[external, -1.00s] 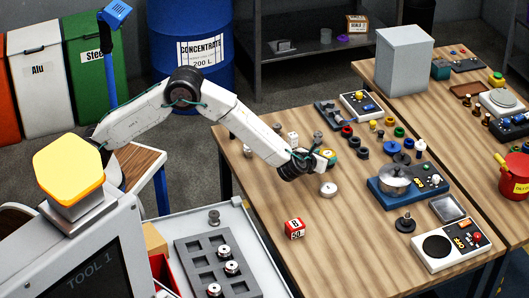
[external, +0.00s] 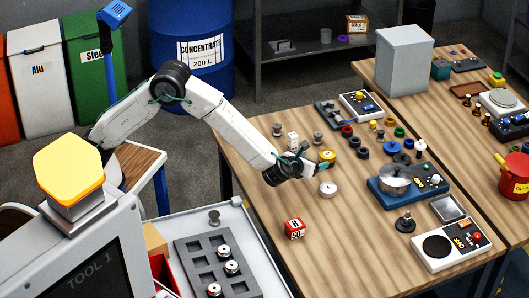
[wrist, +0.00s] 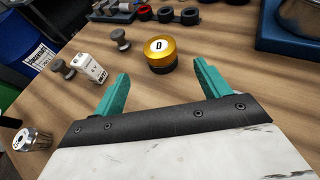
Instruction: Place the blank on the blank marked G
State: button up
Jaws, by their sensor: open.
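My gripper (external: 312,162) is open and empty above the table. Its two teal fingers show apart in the wrist view (wrist: 160,82). A round yellow blank (external: 327,156) with a dark lower part stands just beyond the fingertips; in the wrist view (wrist: 160,56) it is ahead of the gap. Its white top label bears one dark letter, which I cannot read surely. A low silver round piece (external: 327,190) stands on the table on the near side of my gripper; its top mark is too small to read.
Two grey spools (wrist: 62,69) (wrist: 121,39) and a white block (wrist: 89,68) stand left of the yellow blank. A silver cylinder (wrist: 32,140) is at lower left. A red-white box (external: 294,229), blue device (external: 385,191) and grey slotted tray (external: 192,247) with several silver pieces are nearby.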

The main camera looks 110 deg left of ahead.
jog(key=shift+v, duration=1.9)
jog(key=w+d+r+m+t+h, duration=0.1)
jog(key=d+r+m+t+h, duration=0.65)
jog(key=d+r+m, duration=0.85)
jog(key=s+d+r+m+h, duration=0.4)
jog(key=s+d+m+h, duration=0.2)
jog(key=s+d+m, duration=0.65)
jog(key=s+d+f+m+g+h, duration=0.1)
jog(key=s+d+m+g+h, duration=0.15)
jog(key=s+m, duration=0.75)
jog(key=s+a+f+m+g+y, duration=0.1)
jog(key=s+m, duration=0.3)
jog(key=s, duration=0.4)
jog(key=s+a+f+m+g+y, duration=0.1)
jog(key=s+f+m+g, duration=0.2)
jog(key=s, duration=0.6)
jog(key=s+a+f+m+g+y, duration=0.1)
jog(key=s+f+m+g, duration=0.1)
jog(key=s+m, duration=0.4)
jog(key=s+g, duration=0.1)
jog(key=s, duration=0.2)
jog(key=shift+s+f, duration=0.25)
